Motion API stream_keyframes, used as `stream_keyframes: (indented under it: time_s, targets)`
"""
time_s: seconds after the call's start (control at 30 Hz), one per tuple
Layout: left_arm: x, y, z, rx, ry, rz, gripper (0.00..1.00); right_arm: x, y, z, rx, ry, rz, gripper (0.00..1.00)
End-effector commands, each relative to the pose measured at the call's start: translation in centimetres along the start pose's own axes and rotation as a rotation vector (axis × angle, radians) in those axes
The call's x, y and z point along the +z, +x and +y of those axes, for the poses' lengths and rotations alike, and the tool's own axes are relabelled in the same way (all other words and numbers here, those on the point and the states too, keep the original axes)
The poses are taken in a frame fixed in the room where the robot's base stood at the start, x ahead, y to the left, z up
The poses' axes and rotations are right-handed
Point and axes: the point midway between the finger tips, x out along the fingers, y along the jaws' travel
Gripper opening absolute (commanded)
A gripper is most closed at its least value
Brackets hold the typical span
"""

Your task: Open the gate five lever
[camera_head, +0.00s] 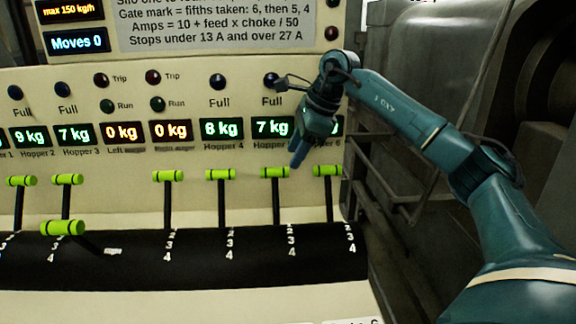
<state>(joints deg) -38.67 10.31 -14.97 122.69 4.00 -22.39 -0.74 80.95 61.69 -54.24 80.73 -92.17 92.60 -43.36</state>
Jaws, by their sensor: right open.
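The gate five lever (274,173) is taken to be the black stem with a lime-green crossbar below the Hopper 5 display (271,127); its own label does not show. It stands upright, rising from the dark curved quadrant with numbered marks. My right gripper (298,158) points down in front of the panel, just above and right of that green handle. Its jaws are open and nothing shows between them. It covers part of the Hopper 5 and Hopper 6 labels. I cannot tell whether it touches the handle. My left gripper is not in view.
Similar levers stand upright on both sides, including one on the left (220,174) and one on the right (327,170). One lever (62,228) at the left is swung down towards me. A dark metal frame (400,190) stands right of the panel. The display reads Moves 0 (77,42).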

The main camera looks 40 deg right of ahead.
Motion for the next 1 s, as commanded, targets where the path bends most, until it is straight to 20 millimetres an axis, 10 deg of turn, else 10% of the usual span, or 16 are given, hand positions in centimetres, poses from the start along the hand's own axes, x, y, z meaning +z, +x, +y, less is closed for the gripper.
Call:
stream_keyframes:
  time_s: [0.3,0.67,1.0]
  targets:
    - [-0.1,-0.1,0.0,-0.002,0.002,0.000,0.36,0.1,4.2,0.0,0.001,-0.001,0.000,0.44]
    - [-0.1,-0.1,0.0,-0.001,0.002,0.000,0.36,0.1,4.7,0.0,0.000,0.000,-0.001,0.44]
    - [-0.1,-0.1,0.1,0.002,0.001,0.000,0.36,0.1,4.6,0.0,0.000,0.000,-0.002,0.16]
